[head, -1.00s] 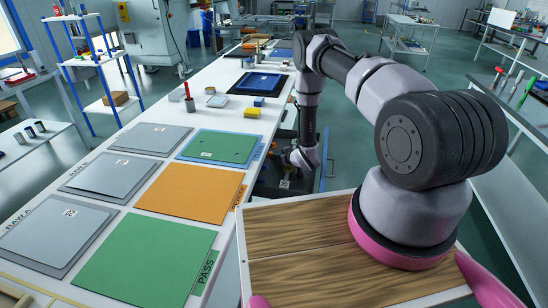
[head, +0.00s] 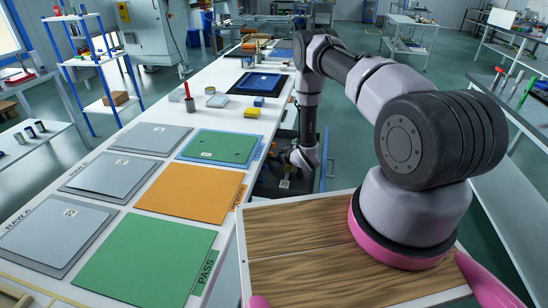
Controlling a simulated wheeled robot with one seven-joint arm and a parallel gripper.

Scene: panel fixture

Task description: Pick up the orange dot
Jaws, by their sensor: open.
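No separate orange dot can be made out in the head view. A flat orange square (head: 190,192) lies on the white table, between a green square in front and a blue one behind. My gripper (head: 287,160) hangs at the end of my arm, low beside the table's right edge, to the right of the blue square. It is open. It is small and dark here, and its fingertips are hard to make out against a dark area below. A small white marked tag (head: 284,184) shows just under it.
A green panel (head: 218,147) lies on the blue square. Grey panels (head: 68,222) lie along the table's left side. A red-topped holder (head: 188,98), a yellow block (head: 246,112) and a blue tray (head: 258,83) stand farther back. A wooden board (head: 300,235) is at front right.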

